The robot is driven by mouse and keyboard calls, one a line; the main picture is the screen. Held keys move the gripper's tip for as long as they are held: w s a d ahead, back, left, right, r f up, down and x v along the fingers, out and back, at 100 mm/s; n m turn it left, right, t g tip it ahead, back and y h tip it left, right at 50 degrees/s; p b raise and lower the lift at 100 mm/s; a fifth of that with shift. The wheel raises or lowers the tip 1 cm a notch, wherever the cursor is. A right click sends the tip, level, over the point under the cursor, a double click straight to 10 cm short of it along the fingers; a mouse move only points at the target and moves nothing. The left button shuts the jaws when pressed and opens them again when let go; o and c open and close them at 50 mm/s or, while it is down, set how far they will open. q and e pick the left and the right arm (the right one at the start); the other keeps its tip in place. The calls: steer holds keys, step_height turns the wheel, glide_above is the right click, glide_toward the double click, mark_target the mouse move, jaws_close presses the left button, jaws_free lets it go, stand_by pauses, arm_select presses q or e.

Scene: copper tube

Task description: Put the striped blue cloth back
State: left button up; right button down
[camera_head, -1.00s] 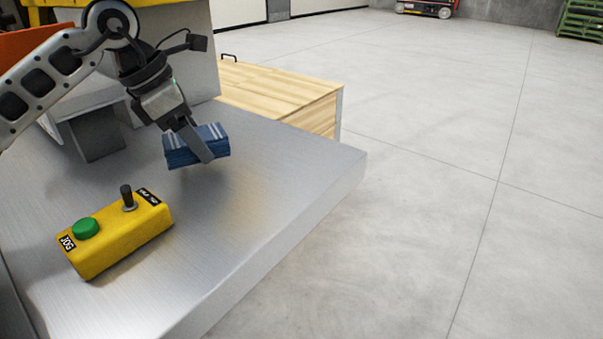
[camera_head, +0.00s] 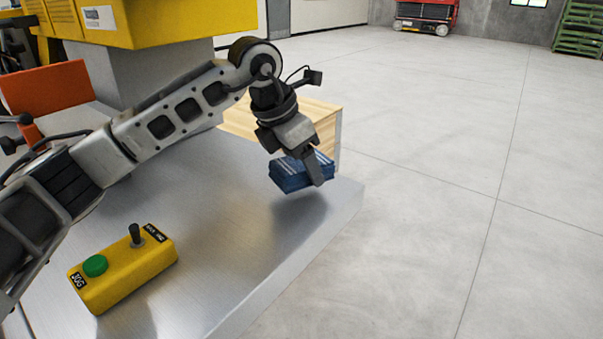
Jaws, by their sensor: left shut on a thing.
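The striped blue cloth (camera_head: 288,178) is a folded dark blue bundle with pale stripes on top. My left gripper (camera_head: 312,172) is shut on it and holds it over the far right corner of the metal table (camera_head: 200,250). A shadow lies on the table below the cloth, and it looks a little above the surface. The gripper's far finger is hidden behind the cloth. My right gripper is not in view.
A yellow control box (camera_head: 125,272) with a green button and a black lever stands on the table's near left. A wooden box (camera_head: 325,125) stands behind the table's far edge. A yellow machine (camera_head: 170,22) is at the back left. Open floor lies right.

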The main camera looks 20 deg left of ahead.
mark_target(294, 164)
arm_select(q)
steer(key=shift+f, duration=1.6)
steer(key=shift+f, duration=0.1)
steer(key=shift+f, duration=0.15)
steer(key=o, duration=1)
steer(key=shift+c, duration=0.2)
steer(key=shift+r+p, duration=0.35)
steer(key=b+v, duration=0.1)
steer(key=v, duration=0.6)
steer(key=shift+s+a+r, duration=0.1)
